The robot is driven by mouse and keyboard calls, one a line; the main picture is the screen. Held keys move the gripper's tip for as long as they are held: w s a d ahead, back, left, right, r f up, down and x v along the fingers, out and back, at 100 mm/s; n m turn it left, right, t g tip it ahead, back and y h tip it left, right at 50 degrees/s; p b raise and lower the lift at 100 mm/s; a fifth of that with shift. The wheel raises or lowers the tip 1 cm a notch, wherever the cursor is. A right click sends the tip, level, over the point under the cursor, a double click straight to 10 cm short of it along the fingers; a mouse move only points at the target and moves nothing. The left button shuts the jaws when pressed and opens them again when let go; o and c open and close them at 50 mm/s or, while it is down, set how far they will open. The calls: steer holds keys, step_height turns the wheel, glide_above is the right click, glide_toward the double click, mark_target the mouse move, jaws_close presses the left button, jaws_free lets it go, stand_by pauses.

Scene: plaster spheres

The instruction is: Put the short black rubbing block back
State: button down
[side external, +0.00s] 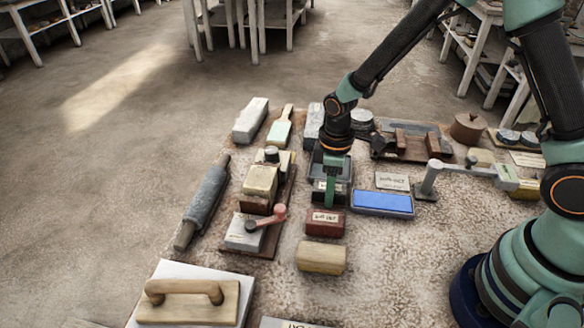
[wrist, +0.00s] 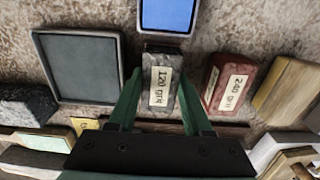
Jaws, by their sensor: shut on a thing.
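The short black rubbing block (wrist: 165,57) is a dark grey, speckled block with a pale "120 grit" label. In the wrist view it sits between the two green fingers of my gripper (wrist: 159,78), which is shut on its sides. In the side view my gripper (side external: 329,193) points down just behind the red block (side external: 325,229), and its finger hides much of the black block. I cannot tell whether the black block touches the table. The red "240 grit" block (wrist: 213,80) lies close to the right of my gripper in the wrist view.
A blue-topped stone (side external: 382,203) lies to the right of my gripper. A dark, framed slab (wrist: 82,68) is left in the wrist view. A wooden block (side external: 321,258) lies in front of the red block. A clamp-like metal tool (side external: 430,180) stands further right.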

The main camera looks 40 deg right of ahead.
steer(key=shift+f, duration=0.1)
steer(key=shift+c, duration=1.6)
jaws_free()
step_height(320, 180, up, 12)
steer(key=s+d+r+m+t, duration=0.5)
steer(key=s+d+r+m, duration=0.3)
steer(key=r, duration=0.4)
steer(key=shift+s+r+m+t, duration=0.2)
steer(key=shift+s+m+t, duration=0.1)
steer(key=shift+s+m, duration=0.3)
steer(key=shift+s, duration=0.1)
